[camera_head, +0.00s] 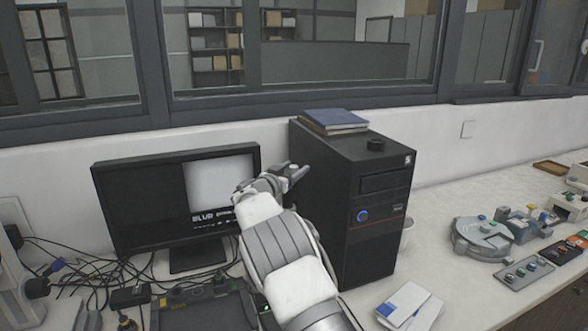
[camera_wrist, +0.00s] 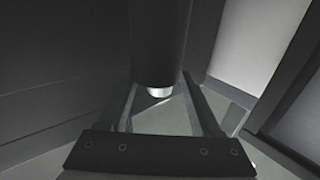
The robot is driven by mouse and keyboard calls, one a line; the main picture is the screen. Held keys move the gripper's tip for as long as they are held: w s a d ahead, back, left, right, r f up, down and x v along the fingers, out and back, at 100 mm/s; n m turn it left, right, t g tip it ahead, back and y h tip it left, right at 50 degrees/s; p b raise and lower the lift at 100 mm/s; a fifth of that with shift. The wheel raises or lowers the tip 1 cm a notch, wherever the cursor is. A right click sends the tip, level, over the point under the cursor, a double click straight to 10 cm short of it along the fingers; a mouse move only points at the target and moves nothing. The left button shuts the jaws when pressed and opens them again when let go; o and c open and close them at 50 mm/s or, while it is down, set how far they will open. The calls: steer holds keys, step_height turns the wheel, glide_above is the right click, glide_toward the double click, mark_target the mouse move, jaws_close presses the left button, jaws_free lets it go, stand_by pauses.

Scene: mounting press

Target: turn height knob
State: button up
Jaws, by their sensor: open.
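My gripper (camera_head: 297,173) is open and empty, raised between the monitor and the black computer tower, close to the tower's left side. In the wrist view, its two fingers (camera_wrist: 160,104) stand apart. A dark cylinder with a pale end (camera_wrist: 158,92) hangs in front of them there; I cannot tell what it belongs to. No knob marked as a height knob can be made out. A grey round device (camera_head: 482,238) with small coloured parts stands on the bench at right.
The monitor (camera_head: 150,200) stands at left, with tangled cables (camera_head: 70,275) below it. Blue books (camera_head: 335,121) lie on the tower. White booklets (camera_head: 409,305) lie at the front. A panel of buttons (camera_head: 528,270) is at right. Bench right of the tower is partly free.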

jaws_close()
steer(key=shift+f+b, duration=0.2)
steer(key=shift+b, duration=1)
